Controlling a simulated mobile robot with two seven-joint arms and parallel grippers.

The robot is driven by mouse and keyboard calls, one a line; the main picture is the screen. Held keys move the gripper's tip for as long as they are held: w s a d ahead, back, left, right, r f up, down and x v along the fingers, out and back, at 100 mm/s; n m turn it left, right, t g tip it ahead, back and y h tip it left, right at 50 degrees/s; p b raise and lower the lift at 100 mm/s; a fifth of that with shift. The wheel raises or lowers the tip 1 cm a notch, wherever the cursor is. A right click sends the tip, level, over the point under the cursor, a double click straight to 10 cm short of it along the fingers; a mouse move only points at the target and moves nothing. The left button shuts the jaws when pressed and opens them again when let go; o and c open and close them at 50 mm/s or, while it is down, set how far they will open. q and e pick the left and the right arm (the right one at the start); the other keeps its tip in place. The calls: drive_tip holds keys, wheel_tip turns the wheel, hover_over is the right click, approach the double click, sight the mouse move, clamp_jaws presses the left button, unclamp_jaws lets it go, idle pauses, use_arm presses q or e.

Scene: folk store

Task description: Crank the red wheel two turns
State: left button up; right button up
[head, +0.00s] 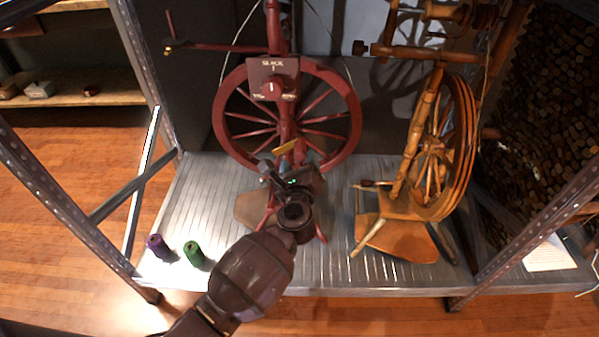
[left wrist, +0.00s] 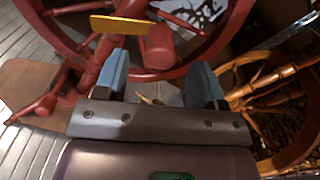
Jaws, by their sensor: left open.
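The red wheel (head: 345,97) is a spoked spinning wheel standing upright on the metal shelf; its rim also fills the top of the left wrist view (left wrist: 185,62). My left gripper (head: 291,163) is in front of the wheel's lower part, hiding some of the frame behind it. In the left wrist view its two blue-grey fingers (left wrist: 158,82) are apart, with nothing held. A red cylindrical knob (left wrist: 160,45) shows just beyond and between the fingertips; I cannot tell whether they touch it. A yellow bar (head: 286,146) is beside it, also seen in the left wrist view (left wrist: 120,25).
A brown wooden spinning wheel (head: 462,130) stands close on the right. A purple spool (head: 157,246) and a green spool (head: 193,252) stand at the shelf's front left. Metal posts (head: 135,55) frame the shelf. A panel with a red dial (head: 272,88) is above the hub.

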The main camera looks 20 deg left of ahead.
sight(300, 157)
use_arm(q)
drive_tip(key=shift+b+x, duration=0.35)
drive_tip(key=shift+x, duration=1.85)
drive_tip(key=c, duration=1)
drive_tip(key=shift+o, duration=0.2)
